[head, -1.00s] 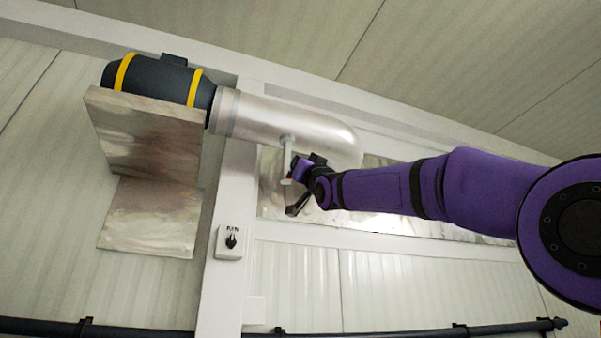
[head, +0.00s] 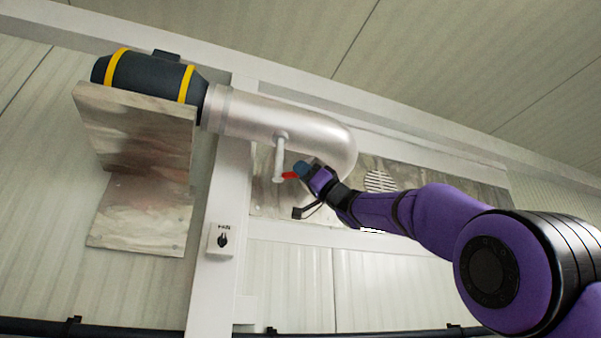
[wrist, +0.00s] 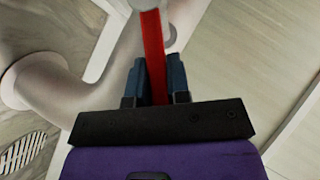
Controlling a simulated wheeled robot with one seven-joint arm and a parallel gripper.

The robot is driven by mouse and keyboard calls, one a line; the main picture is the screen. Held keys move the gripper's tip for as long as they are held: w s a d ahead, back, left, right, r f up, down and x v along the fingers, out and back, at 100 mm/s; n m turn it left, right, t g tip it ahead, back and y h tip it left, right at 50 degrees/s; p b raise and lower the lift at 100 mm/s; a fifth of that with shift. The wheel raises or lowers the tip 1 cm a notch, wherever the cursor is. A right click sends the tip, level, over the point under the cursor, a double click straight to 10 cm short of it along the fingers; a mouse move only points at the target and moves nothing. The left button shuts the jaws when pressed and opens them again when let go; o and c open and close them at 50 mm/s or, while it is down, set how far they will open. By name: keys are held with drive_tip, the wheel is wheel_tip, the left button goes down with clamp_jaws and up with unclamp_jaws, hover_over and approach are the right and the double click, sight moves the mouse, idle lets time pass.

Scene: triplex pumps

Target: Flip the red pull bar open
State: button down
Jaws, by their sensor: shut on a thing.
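The red pull bar (wrist: 153,50) runs down the middle of the wrist view, between the two dark blue fingers of my gripper (wrist: 155,78). Its upper end meets a pale grey round fitting (wrist: 150,4). In the head view a short piece of the red bar (head: 289,175) shows between the lower end of a thin grey stem (head: 280,158) and my gripper (head: 302,170). The stem hangs from the large silver pipe (head: 290,125). My gripper is shut on the red bar from its right side. The bar's gripped part is hidden in the head view.
A dark cylinder with yellow bands (head: 150,78) joins the pipe's left end above a metal bracket (head: 135,130). A small switch box (head: 222,240) sits on the white post (head: 215,200). A vent grille (head: 380,181) is on the panel behind my arm.

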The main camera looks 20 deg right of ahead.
drive_tip(key=shift+w+d+n+g+y, duration=0.25)
drive_tip(key=shift+w+n+g+y, duration=0.45)
drive_tip(key=shift+g, duration=1.15)
drive_tip(key=shift+w+d+n+g+y, duration=0.25)
drive_tip(key=shift+n+g+y, duration=0.75)
drive_tip(key=shift+g, duration=0.8)
drive_tip(key=shift+w+d+n+g+y, duration=0.2)
drive_tip(key=shift+w+n+g+y, duration=0.5)
drive_tip(key=shift+g, duration=1.15)
drive_tip(key=shift+s+r+n+g, duration=0.1)
drive_tip(key=shift+s+n+g, duration=0.1)
drive_tip(key=shift+n+g, duration=0.25)
drive_tip(key=c, duration=1.1)
unclamp_jaws()
drive_tip(key=shift+w, duration=0.1)
drive_tip(key=shift+d, duration=0.1)
drive_tip(key=v, duration=1)
drive_tip(key=shift+d+f, duration=0.15)
drive_tip(key=shift+f, duration=0.3)
drive_tip(key=shift+r+m+t, duration=0.1)
drive_tip(key=shift+m+t, duration=0.15)
drive_tip(key=shift+t, duration=0.2)
